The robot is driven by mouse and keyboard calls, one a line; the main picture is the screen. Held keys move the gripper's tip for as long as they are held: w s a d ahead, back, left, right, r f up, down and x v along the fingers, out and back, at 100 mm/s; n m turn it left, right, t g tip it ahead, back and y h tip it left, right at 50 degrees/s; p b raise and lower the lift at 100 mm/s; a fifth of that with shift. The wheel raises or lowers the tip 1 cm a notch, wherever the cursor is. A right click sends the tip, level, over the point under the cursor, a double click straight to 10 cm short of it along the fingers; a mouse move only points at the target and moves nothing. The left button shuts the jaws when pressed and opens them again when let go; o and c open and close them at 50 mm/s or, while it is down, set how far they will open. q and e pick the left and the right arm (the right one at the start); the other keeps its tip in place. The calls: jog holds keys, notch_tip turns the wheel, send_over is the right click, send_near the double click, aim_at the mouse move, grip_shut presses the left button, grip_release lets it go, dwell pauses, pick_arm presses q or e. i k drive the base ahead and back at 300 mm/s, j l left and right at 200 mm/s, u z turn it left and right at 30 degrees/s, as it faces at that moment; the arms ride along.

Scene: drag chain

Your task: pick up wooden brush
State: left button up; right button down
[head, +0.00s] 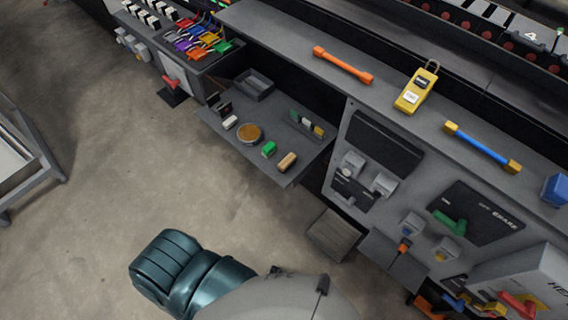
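A small tan, wood-coloured block-shaped piece (287,161) lies near the front right corner of the pull-out grey shelf (240,153). It looks like the wooden brush, but it is too small to see bristles. A round brown piece with a pale rim (249,132) lies near the middle of the same shelf; I cannot tell what it is. Neither of my grippers is in view, and nothing is touching the pieces on the shelf.
A green piece (269,149) and a white piece (230,122) share the shelf. A grey tray (254,84) is at its back. Above runs a counter with an orange bar (343,65), yellow padlock-like device (416,88) and blue bar (482,147). The floor left is open, with a cart (47,165).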

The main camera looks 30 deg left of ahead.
aim_at(285, 164)
jog(key=u, duration=0.9)
